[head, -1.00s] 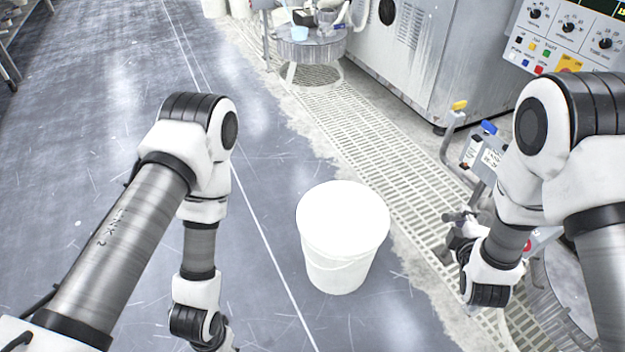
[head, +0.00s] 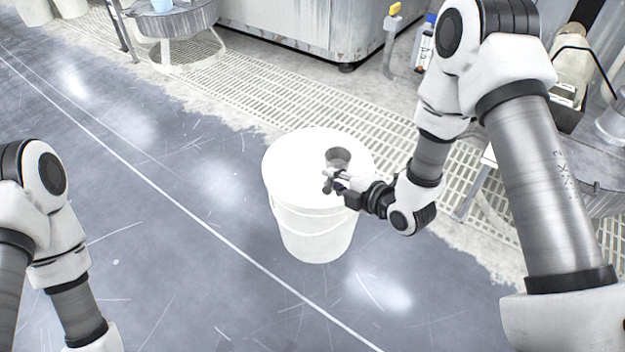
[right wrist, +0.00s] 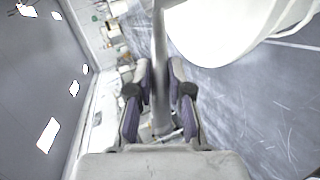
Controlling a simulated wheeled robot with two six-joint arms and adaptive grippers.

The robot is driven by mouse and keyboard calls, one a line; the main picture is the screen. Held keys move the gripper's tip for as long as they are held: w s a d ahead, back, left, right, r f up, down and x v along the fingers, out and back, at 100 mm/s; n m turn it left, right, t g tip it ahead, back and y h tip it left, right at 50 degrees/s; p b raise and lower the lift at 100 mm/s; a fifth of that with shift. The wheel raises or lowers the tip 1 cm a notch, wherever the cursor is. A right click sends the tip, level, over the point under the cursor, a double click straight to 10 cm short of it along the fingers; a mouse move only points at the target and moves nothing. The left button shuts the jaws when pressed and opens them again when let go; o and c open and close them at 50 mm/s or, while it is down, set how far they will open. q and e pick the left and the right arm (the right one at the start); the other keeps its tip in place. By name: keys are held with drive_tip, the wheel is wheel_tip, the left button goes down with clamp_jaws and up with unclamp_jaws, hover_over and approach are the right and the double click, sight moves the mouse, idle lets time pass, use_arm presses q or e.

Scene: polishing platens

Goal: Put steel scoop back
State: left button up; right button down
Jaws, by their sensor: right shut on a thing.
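The steel scoop (head: 338,158) is a small grey metal cup on a handle. My right gripper (head: 335,181) is shut on its handle and holds it over the right part of the white bucket's top. In the right wrist view, the handle (right wrist: 158,60) stands between the two fingers of the gripper (right wrist: 160,92). The white bucket (head: 315,236) stands upright on the floor; I cannot tell whether its plain white top is a lid or its contents. My left gripper is outside the picture, below the lower left edge.
A pale floor grating (head: 270,95) runs behind the bucket, with a grey machine (head: 300,25) beyond it. A round metal table (head: 178,22) stands at the back left. At the right is another worktop (head: 597,150) with items on it. The blue-grey floor left of the bucket is clear.

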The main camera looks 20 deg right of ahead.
drive_tip(key=w+a, duration=0.1)
drive_tip(key=w, duration=0.1)
drive_tip(key=w+a+b, duration=0.1)
drive_tip(key=w, duration=0.1)
drive_tip(key=w+a+f, duration=0.1)
drive_tip(key=w, duration=0.1)
drive_tip(key=shift+w+b, duration=0.1)
drive_tip(key=shift+b, duration=0.25)
drive_tip(key=f+b, duration=0.2)
drive_tip(key=f, duration=0.1)
drive_tip(key=shift+w+b, duration=0.2)
drive_tip(key=shift+b, duration=0.1)
drive_tip(key=shift+w+f, duration=0.1)
drive_tip(key=shift+f, duration=0.25)
drive_tip(key=shift+r, duration=0.25)
drive_tip(key=c, duration=1.5)
unclamp_jaws()
drive_tip(key=shift+f, duration=0.2)
drive_tip(key=o, duration=0.4)
